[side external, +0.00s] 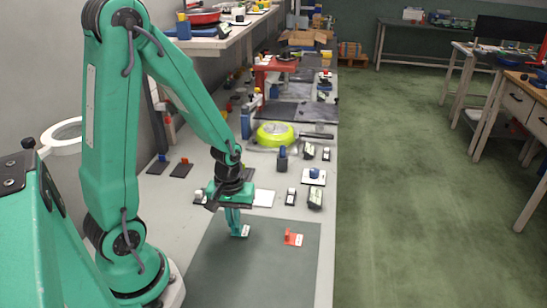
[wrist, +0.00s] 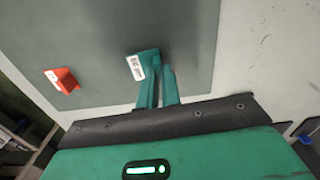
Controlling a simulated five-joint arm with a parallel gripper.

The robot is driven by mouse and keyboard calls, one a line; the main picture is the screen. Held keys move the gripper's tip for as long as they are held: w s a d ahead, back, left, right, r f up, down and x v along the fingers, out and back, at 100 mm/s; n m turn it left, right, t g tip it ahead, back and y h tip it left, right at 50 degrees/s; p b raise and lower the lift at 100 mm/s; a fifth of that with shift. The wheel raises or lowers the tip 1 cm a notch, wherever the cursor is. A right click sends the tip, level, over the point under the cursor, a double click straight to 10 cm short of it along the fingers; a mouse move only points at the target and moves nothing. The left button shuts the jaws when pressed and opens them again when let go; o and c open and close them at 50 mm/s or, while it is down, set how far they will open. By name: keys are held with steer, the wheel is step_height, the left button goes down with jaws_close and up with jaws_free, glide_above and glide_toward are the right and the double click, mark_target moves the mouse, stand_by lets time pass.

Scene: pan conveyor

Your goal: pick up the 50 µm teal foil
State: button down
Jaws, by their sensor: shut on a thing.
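The teal foil piece, with a white printed label, shows at the fingertips in the side view (side external: 241,231) and in the wrist view (wrist: 146,60). The label print is too small to read surely. My gripper (side external: 234,222) points down over the dark grey mat (side external: 205,262). In the wrist view my gripper (wrist: 160,80) has its two teal fingers close together, shut on the teal foil. The fingers are nearly the same colour as the foil and hide part of it. The foil is at or just above the mat; I cannot tell if it touches.
A red-orange foil piece (side external: 292,237) with a label stands on the mat to the right, apart from my gripper; it also shows in the wrist view (wrist: 62,80). Behind the mat are small blocks and a yellow-green pan (side external: 276,134). The mat's front is clear.

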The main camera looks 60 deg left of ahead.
steer(key=shift+r, duration=1.45)
steer(key=s+d+r, duration=0.3)
steer(key=d+r, duration=0.4)
steer(key=d, duration=0.4)
steer(key=shift+s+d, duration=0.15)
steer(key=shift+s, duration=0.05)
steer(key=shift+r, duration=0.1)
steer(key=shift+w, duration=0.1)
